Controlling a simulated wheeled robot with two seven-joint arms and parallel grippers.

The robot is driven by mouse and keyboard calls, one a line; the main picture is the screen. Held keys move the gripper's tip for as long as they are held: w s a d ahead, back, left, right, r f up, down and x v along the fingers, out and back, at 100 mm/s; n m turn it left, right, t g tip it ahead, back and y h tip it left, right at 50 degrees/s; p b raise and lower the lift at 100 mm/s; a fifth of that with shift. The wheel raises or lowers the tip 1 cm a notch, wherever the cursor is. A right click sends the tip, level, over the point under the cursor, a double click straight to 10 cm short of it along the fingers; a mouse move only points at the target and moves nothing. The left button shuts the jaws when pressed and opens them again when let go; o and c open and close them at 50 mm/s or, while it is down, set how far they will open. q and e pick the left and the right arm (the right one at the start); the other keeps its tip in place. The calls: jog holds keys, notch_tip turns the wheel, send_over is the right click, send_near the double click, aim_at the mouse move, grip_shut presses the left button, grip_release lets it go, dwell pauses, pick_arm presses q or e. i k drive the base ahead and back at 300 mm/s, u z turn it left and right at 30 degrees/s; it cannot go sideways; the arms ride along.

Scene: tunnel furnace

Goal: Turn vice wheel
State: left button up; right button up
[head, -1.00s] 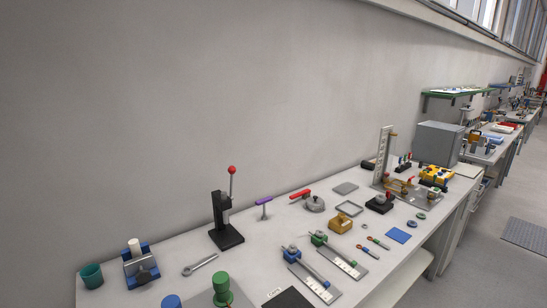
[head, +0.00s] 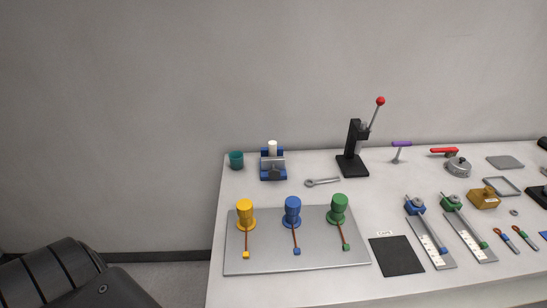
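A small blue vice (head: 264,173) with a grey front plate stands on the table, toward the back left. A white cylinder (head: 272,147) stands upright in it. A small dark grey part (head: 275,174) shows at the vice's front; it is too small to tell whether it is the wheel. Neither of my grippers is in view. A dark ribbed part of my own body fills the lower left corner, well apart from the vice.
A teal cup (head: 236,160) stands left of the vice; a wrench (head: 322,182) and black lever press (head: 352,166) are to its right. In front, a grey plate (head: 270,259) holds yellow, blue and green knobbed pieces. The table's left edge is close to the cup.

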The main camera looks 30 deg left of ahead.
aim_at(275, 173)
jog(key=k, duration=0.5)
jog(key=z, duration=0.6)
jog(key=i, duration=0.6)
jog(key=u, duration=1.45)
